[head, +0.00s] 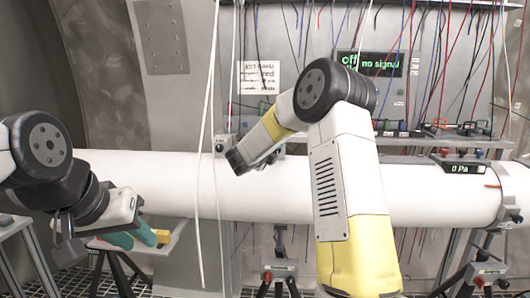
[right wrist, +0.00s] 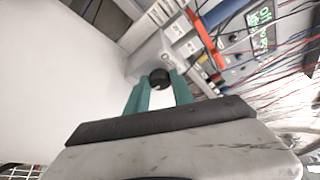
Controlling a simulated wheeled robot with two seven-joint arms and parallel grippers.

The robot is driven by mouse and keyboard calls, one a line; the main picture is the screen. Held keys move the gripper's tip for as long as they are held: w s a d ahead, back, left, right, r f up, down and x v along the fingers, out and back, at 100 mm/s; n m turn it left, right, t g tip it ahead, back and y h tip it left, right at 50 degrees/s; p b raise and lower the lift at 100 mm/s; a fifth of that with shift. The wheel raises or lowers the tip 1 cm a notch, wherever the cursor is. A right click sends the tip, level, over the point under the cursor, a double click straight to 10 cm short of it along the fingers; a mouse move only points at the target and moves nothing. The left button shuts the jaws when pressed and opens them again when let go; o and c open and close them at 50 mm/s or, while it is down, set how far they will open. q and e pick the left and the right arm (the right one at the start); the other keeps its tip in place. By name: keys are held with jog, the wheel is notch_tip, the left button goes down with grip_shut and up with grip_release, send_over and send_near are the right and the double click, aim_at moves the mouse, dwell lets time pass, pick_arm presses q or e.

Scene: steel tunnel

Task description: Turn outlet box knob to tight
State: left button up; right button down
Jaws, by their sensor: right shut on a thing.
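The outlet box (right wrist: 147,58) is a grey housing on the side of the big white pipe in the right wrist view. Its round black knob (right wrist: 160,74) sticks out toward my right gripper (right wrist: 161,84). The teal fingers are on both sides of the knob and shut on it. Any marking that tells how tight the knob is cannot be read. In the head view my right wrist covers the knob and most of the box. My left gripper (head: 131,238) is low at the left, its teal fingers apart and holding nothing visible.
The white pipe (head: 265,190) runs across the scene. A yellow item (head: 162,236) lies on a small shelf beside my left gripper. White cables (head: 212,100) hang in front of the pipe. A display (head: 378,63) reads "off" and "no signal"; a gauge (head: 464,169) reads "0 Pa".

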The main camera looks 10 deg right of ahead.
jog(key=shift+f+m, duration=0.15)
jog(key=shift+m, duration=0.25)
dwell(0.3)
jog(key=c, duration=1.1)
grip_release()
jog(key=v, duration=0.7)
jog(key=shift+s+r, duration=0.25)
jog(key=shift+s, duration=0.1)
jog(key=shift+a+r+y, duration=0.1)
jog(key=shift+a+y, duration=0.1)
jog(key=shift+y, duration=0.1)
